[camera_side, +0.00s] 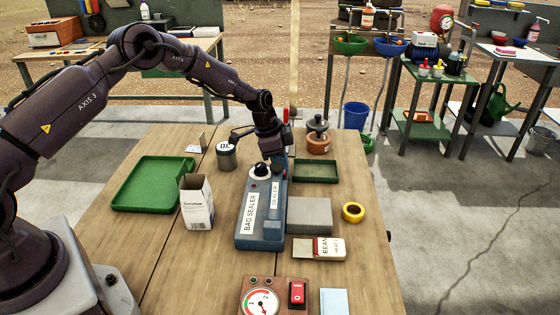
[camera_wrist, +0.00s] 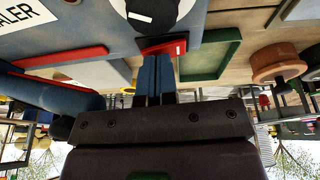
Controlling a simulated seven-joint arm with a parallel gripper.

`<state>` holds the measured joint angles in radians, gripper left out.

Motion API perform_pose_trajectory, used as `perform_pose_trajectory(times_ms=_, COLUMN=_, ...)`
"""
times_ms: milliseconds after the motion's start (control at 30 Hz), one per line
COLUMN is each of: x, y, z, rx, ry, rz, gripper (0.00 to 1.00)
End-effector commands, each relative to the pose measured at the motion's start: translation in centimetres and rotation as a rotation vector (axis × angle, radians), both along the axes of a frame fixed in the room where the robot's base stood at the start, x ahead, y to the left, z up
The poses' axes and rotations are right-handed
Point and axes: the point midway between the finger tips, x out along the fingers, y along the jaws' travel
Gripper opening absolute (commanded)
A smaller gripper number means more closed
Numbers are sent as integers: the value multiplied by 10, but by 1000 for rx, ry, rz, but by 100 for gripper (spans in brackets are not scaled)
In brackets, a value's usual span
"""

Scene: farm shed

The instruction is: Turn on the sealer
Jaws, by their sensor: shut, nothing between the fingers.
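The bag sealer (camera_side: 262,232) is a long blue-grey box on the table, with white labels and a black knob (camera_side: 260,170) at its far end. In the wrist view the knob (camera_wrist: 153,14) sits on a white disc. A red switch (camera_wrist: 168,46) with a small white mark shows there beside the disc, partly covered by my fingertips. My gripper (camera_side: 277,170) is over the far end of the sealer, right of the knob. Its blue fingers (camera_wrist: 158,60) are together and empty, at the red switch. I cannot tell whether they touch it.
A green tray (camera_side: 153,209), a white carton (camera_side: 187,218) and a grey tin (camera_side: 226,160) are left of the sealer. A green shallow box (camera_side: 337,170), a grey block (camera_side: 326,215) and yellow tape (camera_side: 352,203) are to its right. A gauge box (camera_side: 273,281) with a red switch is in front.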

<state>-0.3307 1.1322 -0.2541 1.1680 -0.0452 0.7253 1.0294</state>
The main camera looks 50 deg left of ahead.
Motion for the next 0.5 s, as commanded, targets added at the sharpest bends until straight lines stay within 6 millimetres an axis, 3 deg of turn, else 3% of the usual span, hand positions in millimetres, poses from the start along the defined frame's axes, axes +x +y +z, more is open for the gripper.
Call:
perform_pose_trajectory(times_ms=233, x=6, y=6, z=40, rx=3, ry=-7, rz=0, gripper=0)
perform_pose_trajectory(times_ms=500, x=5, y=31, z=97, rx=3, ry=-6, rz=3, gripper=0)
